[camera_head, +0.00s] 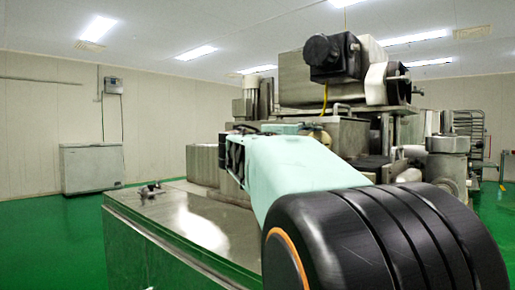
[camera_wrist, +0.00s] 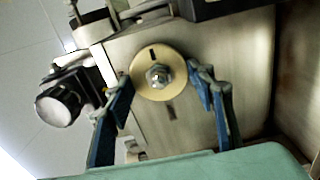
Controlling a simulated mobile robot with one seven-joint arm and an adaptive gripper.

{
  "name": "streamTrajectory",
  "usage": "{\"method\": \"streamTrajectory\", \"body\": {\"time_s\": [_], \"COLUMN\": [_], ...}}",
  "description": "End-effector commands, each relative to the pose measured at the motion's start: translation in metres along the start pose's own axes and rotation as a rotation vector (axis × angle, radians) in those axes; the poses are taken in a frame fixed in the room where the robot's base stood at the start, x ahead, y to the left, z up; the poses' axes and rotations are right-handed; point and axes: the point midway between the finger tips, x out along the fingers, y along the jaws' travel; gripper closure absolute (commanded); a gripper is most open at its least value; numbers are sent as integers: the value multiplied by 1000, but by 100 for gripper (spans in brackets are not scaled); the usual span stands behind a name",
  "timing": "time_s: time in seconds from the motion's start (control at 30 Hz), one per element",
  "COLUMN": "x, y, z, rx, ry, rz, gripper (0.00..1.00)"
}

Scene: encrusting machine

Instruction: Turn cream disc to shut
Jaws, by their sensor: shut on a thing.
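The cream disc (camera_wrist: 144,84) shows in the wrist view, flat against a metal panel (camera_wrist: 245,90). It has a hex nut or bolt at its centre and a short dark mark near its upper rim. Another dark mark sits on the panel just below the disc. My gripper (camera_wrist: 161,76) has its two blue fingers on the left and right sides of the disc, shut on its rim. In the head view my arm hides the gripper and the disc.
In the head view the steel machine (camera_head: 350,140) with a black motor (camera_head: 332,58) stands behind my arm. A steel tabletop (camera_head: 205,222) lies left, and a white chest (camera_head: 91,168) stands by the wall.

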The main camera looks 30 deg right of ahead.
Motion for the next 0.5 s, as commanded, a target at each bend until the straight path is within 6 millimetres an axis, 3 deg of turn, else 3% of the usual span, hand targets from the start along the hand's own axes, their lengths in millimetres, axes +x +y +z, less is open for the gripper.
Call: {"method": "streamTrajectory", "body": {"time_s": [0.27,0.3,0.43,0.5], "x": [0,0,0,0], "y": [0,0,0,0], "z": [-1,-1,0,0], "rx": [4,4,3,2], "ry": [2,2,2,1], "rz": [0,0,0,0], "gripper": [74,45,32,32]}}
